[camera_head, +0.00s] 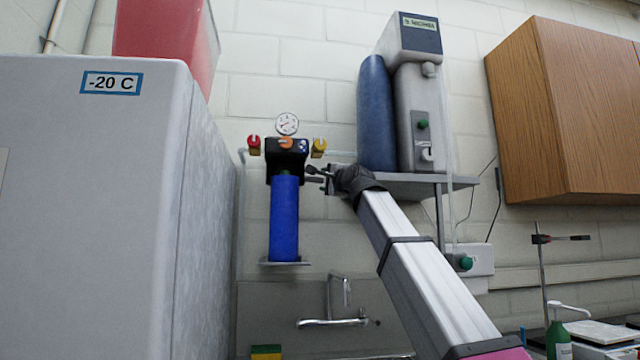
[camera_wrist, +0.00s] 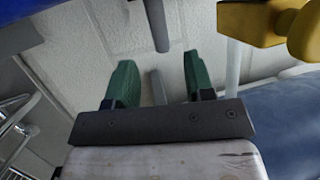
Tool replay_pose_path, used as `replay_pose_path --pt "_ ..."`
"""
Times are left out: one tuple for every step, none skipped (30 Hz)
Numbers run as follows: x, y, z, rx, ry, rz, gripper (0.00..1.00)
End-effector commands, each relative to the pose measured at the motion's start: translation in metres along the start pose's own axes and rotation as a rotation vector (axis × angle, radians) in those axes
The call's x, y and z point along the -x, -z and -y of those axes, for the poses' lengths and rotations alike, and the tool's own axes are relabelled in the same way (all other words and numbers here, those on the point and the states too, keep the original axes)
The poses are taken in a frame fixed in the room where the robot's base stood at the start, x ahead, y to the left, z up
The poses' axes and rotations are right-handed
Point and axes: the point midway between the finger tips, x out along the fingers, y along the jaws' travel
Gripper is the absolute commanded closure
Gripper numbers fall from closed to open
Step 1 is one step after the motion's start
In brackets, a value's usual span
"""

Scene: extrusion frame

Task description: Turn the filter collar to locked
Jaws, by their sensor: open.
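The filter is a blue upright cylinder (camera_head: 284,220) hanging under a black head (camera_head: 287,157) on the wall, with a round gauge above. A small green part (camera_head: 285,174) shows where cylinder and head meet; I cannot tell how the collar is turned. My gripper (camera_head: 317,174) is just right of the filter head in the head view. In the wrist view its green fingertips (camera_wrist: 160,80) are apart with nothing gripped. A grey rod shows between and beyond them. A blue surface (camera_wrist: 62,12), seemingly the filter, lies at the upper left, clear of the fingers.
Red (camera_head: 254,145) and yellow (camera_head: 319,147) valve handles flank the head. The yellow one (camera_wrist: 250,22) looms near the fingers in the wrist view. A shelf (camera_head: 420,184) with a blue tank (camera_head: 376,115) stands right; a freezer (camera_head: 90,220) stands left. A faucet (camera_head: 335,320) is below.

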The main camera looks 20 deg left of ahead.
Motion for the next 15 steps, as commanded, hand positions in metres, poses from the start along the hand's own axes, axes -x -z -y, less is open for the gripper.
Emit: replay_pose_path --pt "-0.005 0.001 0.0 0.0 -0.001 0.0 0.52" --pt "-0.008 0.001 0.0 0.001 -0.001 0.0 0.52" --pt "-0.013 0.001 0.0 0.001 -0.001 0.0 0.52" --pt "-0.017 0.001 0.0 0.001 -0.002 0.0 0.52" --pt "-0.021 0.001 0.0 0.001 -0.002 0.0 0.52" --pt "-0.027 0.001 0.0 0.001 -0.002 0.0 0.52" --pt "-0.032 0.001 0.0 0.001 -0.003 0.0 0.52" --pt "-0.037 0.001 0.0 0.001 -0.003 0.0 0.52" --pt "-0.044 0.001 0.0 0.001 -0.003 0.0 0.52" --pt "-0.05 0.001 0.0 0.002 -0.003 0.0 0.52" --pt "-0.055 0.001 0.001 0.002 -0.003 0.0 0.52" --pt "-0.063 0.001 0.001 0.002 -0.002 0.0 0.52" --pt "-0.068 0.001 0.001 0.002 -0.002 0.0 0.52" --pt "-0.073 0.001 0.001 0.002 -0.002 -0.001 0.52" --pt "-0.08 0.001 0.001 0.002 -0.002 -0.001 0.52"
